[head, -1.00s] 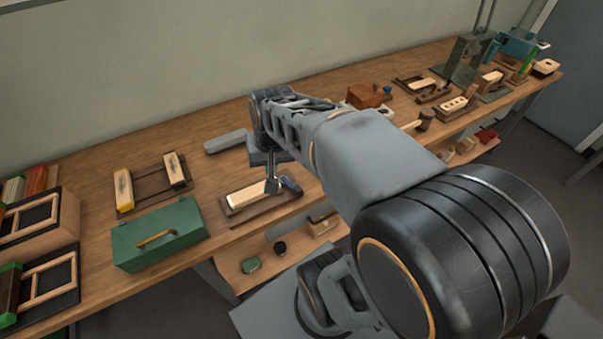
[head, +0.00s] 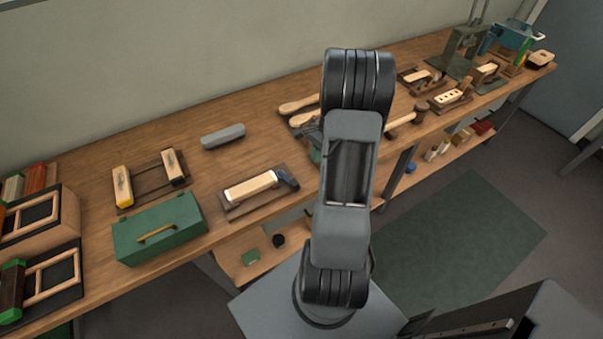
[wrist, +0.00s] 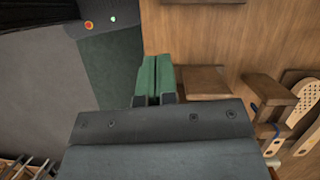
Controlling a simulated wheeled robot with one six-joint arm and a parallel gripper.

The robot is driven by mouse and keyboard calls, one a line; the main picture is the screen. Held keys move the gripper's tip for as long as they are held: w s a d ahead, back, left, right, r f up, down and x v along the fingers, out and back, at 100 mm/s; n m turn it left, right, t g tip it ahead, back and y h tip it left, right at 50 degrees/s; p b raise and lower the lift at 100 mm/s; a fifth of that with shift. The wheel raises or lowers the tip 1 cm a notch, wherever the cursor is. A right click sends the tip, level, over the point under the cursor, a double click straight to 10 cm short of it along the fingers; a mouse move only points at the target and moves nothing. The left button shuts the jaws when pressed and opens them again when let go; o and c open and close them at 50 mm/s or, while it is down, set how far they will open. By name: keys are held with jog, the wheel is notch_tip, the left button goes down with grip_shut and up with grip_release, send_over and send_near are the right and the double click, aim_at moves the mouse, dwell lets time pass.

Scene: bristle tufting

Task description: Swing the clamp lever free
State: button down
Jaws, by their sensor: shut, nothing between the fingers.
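In the head view, a dark blue lever (head: 288,180), apparently the clamp lever, sits at the right end of a dark fixture base (head: 232,211). A pale wooden block (head: 250,187) lies on that base, with the lever angled beside its right end. My gripper shows in the wrist view (wrist: 153,82) as two green fingers pressed together, with nothing between them. In the head view my arm stands to the right of the lever, apart from it, and hides most of the gripper. I cannot identify the lever in the wrist view.
A green toolbox (head: 180,211) stands left of the fixture. A grey bar (head: 223,136) lies behind it. Wooden-handled tools (head: 298,105) lie near my arm. In the wrist view, a brown block (wrist: 203,82) is beside my fingers.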

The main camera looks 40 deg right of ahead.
aim_at(296, 182)
jog(key=x, duration=0.5)
jog(key=a+p, duration=0.1)
jog(key=a, duration=0.2)
jog(key=shift+f, duration=0.1)
jog(key=shift+a+f+p, duration=0.1)
jog(key=shift+a+p, duration=0.2)
jog(key=shift+a, duration=0.3)
jog(key=shift+a, duration=0.25)
jog(key=shift+s+a+m+t, duration=0.2)
jog(key=shift+a+m+t, duration=0.1)
jog(key=shift+a+m, duration=0.6)
jog(key=shift+d, duration=0.15)
